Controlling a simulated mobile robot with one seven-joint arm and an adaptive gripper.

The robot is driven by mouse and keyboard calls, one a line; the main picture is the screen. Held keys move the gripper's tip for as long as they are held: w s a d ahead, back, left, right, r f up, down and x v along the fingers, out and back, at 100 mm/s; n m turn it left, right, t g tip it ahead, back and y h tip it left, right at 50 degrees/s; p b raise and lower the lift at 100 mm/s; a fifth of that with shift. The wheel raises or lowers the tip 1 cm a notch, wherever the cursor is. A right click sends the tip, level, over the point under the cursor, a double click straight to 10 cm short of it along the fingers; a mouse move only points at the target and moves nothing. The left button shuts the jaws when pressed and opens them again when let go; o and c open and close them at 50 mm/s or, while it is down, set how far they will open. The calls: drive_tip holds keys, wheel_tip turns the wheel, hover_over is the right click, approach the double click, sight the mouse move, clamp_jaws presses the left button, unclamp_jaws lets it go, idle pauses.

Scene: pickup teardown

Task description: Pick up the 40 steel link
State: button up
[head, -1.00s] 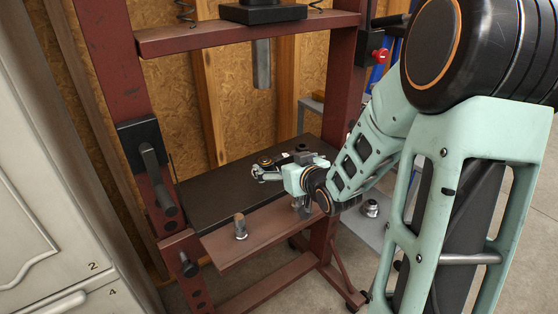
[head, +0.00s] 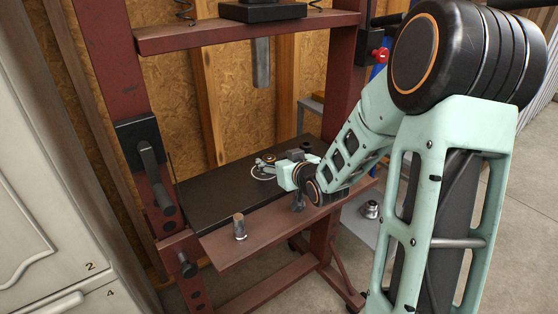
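My gripper (head: 264,172) is low over the black plate (head: 215,198) of the red press frame, pointing left, with its mint wrist behind it. A thin pale loop shows at its fingertips. I cannot tell whether the loop is the steel link, a finger or something else. A small dark and bright part (head: 268,158) lies on the plate just beyond the fingertips. The fingers are too small to tell whether they are open or shut. I cannot make out the 40 steel link with certainty.
A steel pin (head: 240,227) stands upright on the front red beam (head: 270,234). A metal part (head: 370,209) sits on the grey shelf at right. The press ram (head: 261,65) hangs above the plate. Red uprights flank the plate; a white cabinet (head: 40,150) stands at left. The plate's left part is clear.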

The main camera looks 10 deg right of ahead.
drive_tip(key=shift+d+f, duration=0.1)
clamp_jaws()
drive_tip(key=shift+w, duration=0.1)
drive_tip(key=shift+r, duration=0.2)
